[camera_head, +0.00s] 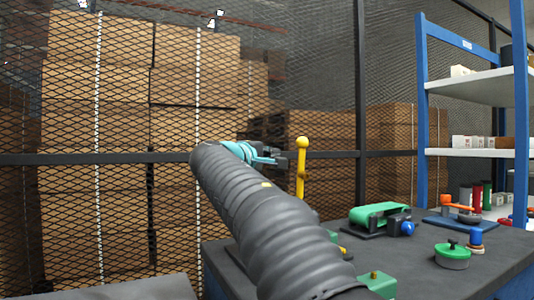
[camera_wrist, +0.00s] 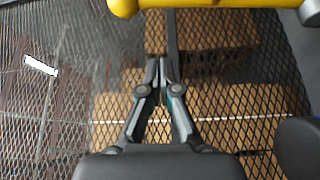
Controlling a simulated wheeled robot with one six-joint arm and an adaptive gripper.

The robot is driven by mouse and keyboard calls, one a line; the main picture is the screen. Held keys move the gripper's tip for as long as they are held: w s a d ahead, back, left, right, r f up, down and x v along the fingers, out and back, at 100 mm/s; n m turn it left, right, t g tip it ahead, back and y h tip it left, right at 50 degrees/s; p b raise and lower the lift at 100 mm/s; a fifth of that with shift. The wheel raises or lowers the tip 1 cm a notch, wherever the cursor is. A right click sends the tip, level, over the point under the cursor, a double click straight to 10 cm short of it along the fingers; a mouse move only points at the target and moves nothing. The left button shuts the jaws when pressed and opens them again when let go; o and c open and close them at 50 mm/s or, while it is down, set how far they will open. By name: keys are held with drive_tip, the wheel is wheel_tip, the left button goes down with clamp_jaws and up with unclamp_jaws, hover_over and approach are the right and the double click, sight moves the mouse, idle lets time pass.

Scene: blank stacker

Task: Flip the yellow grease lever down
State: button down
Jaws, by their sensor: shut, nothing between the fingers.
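The yellow grease lever (camera_head: 300,172) stands upright, with a round knob at its top, behind my arm in the head view. In the wrist view the yellow lever (camera_wrist: 205,4) runs across the top edge, with its rounded end at the left and a grey end at the right. My gripper (camera_wrist: 159,66) is shut and empty, its fingertips together and pointing toward the mesh fence. In the head view my gripper (camera_head: 284,158) is beside the upper part of the lever, to its left; I cannot tell whether they touch. My arm hides the lever's base.
A dark bench (camera_head: 400,255) carries a green belt unit (camera_head: 378,213), a green lidded pot (camera_head: 452,256) and a green block (camera_head: 379,284). A blue shelf rack (camera_head: 421,110) stands at the right. A mesh fence (camera_head: 180,158) with stacked cartons closes the back.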

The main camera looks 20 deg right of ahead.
sight(301, 177)
drive_tip(key=shift+s+d, duration=0.2)
drive_tip(key=shift+d, duration=2.45)
drive_tip(key=shift+s+f, duration=0.1)
drive_tip(key=shift+f, duration=0.05)
